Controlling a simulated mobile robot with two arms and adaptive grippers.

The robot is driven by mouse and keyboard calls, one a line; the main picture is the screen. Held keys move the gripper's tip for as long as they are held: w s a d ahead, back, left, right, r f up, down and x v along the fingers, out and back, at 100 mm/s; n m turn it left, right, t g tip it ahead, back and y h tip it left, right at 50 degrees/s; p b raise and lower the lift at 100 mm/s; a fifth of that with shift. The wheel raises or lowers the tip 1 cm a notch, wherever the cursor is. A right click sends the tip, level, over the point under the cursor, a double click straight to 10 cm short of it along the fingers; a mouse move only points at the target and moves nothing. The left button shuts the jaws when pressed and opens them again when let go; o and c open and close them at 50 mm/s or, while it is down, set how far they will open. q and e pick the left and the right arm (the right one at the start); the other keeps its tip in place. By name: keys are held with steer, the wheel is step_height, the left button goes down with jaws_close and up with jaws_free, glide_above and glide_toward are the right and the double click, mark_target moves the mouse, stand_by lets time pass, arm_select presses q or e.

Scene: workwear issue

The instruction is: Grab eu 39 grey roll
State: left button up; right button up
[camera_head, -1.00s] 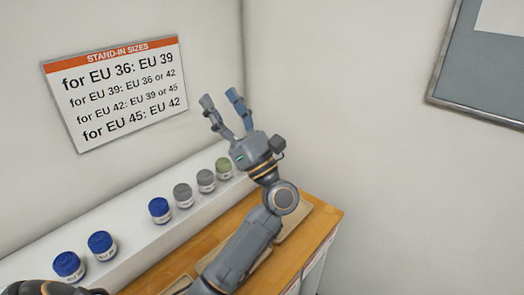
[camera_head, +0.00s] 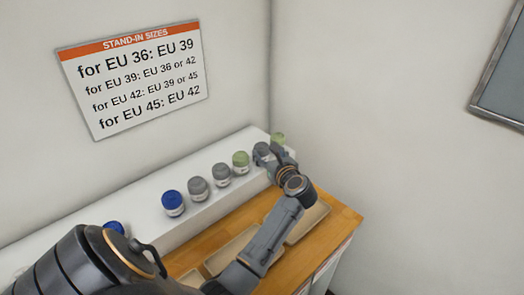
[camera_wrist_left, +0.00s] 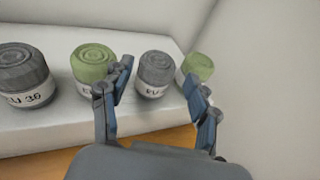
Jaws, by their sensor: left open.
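My left gripper (camera_head: 264,155) is open at the far end of the white ledge. In the left wrist view its fingers (camera_wrist_left: 158,78) stand either side of a grey roll (camera_wrist_left: 154,70), which looks just beyond them; I cannot tell whether they touch it. This roll's label begins "EU", but its number is not readable. Another grey roll (camera_wrist_left: 26,76) at the left of the wrist view has a label that seems to read EU 36. Two grey rolls (camera_head: 197,188) (camera_head: 222,175) show in the head view. My right gripper is out of view.
Green rolls stand on both sides of the grey one (camera_wrist_left: 93,65) (camera_wrist_left: 198,66). Blue rolls (camera_head: 173,203) stand further left on the ledge (camera_head: 140,200). A stand-in sizes sign (camera_head: 135,80) hangs on the wall. Trays lie on the wooden top (camera_head: 335,205) below.

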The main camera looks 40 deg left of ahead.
mark_target(264, 150)
arm_select(q)
steer(key=shift+w+a, duration=0.15)
steer(key=shift+a, duration=0.15)
steer(key=shift+w+a+p, duration=0.25)
steer(key=shift+a+p, duration=0.2)
steer(key=x, duration=0.1)
steer(key=p+x, duration=0.1)
steer(key=x, duration=0.1)
steer(key=shift+a+f, duration=0.15)
steer(key=shift+f, duration=0.15)
steer(key=shift+w+a+f, duration=0.2)
steer(key=shift+w+a, duration=0.05)
steer(key=shift+a, duration=0.15)
steer(key=shift+d, duration=0.1)
steer(key=shift+c, duration=1.2)
steer(key=c, duration=0.7)
